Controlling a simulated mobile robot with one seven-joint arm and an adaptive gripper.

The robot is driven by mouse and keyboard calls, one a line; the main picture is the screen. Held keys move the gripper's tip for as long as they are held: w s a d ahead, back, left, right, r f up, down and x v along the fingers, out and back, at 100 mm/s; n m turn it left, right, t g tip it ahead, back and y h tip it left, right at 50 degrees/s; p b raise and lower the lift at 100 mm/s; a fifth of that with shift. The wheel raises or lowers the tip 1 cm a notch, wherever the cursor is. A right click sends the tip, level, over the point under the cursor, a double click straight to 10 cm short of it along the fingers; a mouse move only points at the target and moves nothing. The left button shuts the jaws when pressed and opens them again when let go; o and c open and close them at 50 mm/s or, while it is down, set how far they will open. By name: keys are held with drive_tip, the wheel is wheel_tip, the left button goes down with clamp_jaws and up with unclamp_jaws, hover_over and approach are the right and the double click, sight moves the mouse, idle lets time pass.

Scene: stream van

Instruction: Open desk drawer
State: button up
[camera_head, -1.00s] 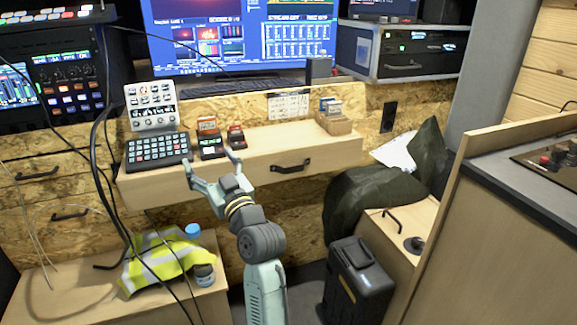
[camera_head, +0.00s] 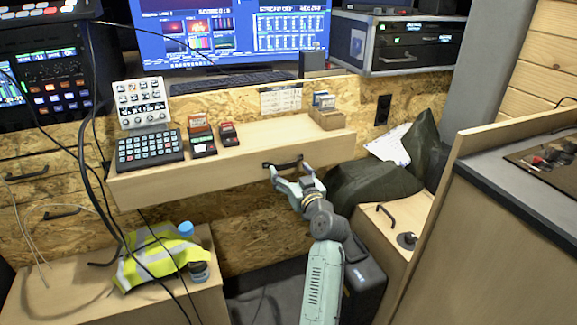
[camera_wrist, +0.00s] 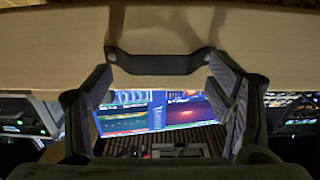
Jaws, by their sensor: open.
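The desk drawer has a light wood front (camera_head: 190,184) below the desk's front ledge, and no gap shows around it. Its dark bar handle (camera_head: 284,163) is on the right half of the front. The handle also spans the top middle of the wrist view (camera_wrist: 160,64). My gripper (camera_head: 290,172) is open at the handle in the head view, fingers pointing at the drawer front. In the wrist view its fingers (camera_wrist: 160,82) stand either side of the handle, one near each end. I cannot tell whether they touch it. Nothing is held.
A keypad (camera_head: 150,148), small devices (camera_head: 201,137) and a card box (camera_head: 327,116) stand on the ledge. A hi-vis vest (camera_head: 158,258) lies on a low bench at left. Dark cables (camera_head: 86,190) hang at left. A dark bag (camera_head: 372,186) lies close right of my gripper.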

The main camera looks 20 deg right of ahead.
drive_tip(key=shift+w, duration=1.05)
